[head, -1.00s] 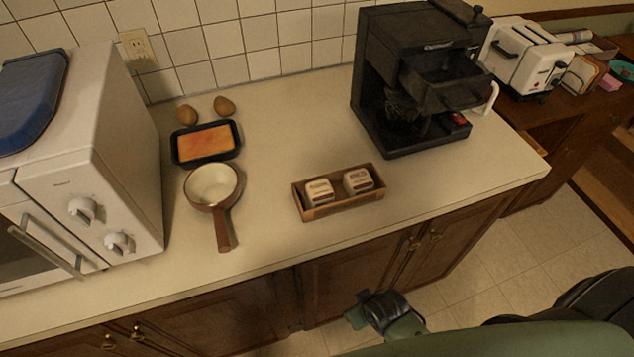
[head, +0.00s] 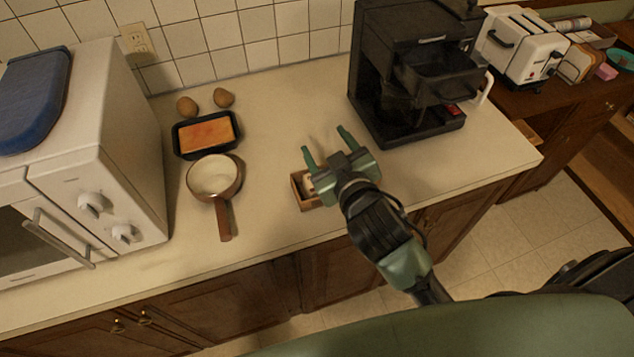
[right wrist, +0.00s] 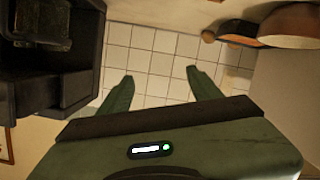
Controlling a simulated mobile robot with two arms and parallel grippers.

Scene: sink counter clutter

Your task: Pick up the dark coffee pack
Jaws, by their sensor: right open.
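A small wooden tray (head: 299,196) stands on the counter, mostly hidden under my right gripper and wrist in the head view. Part of one light-coloured pack (head: 308,184) shows in it; any other pack there is hidden. I cannot tell which pack is the dark coffee one. My right gripper (head: 324,140) is open and empty above the tray, its fingers pointing towards the tiled wall. In the right wrist view its two fingers (right wrist: 160,75) are spread with only wall tiles between them; no pack shows there. My left gripper is not in view.
A black coffee machine (head: 407,75) stands close right of the gripper. Left are a brown-handled pan (head: 214,178), a black dish (head: 178,140) with an orange block, and two eggs. A white microwave (head: 130,150) is far left. The counter behind the tray is clear.

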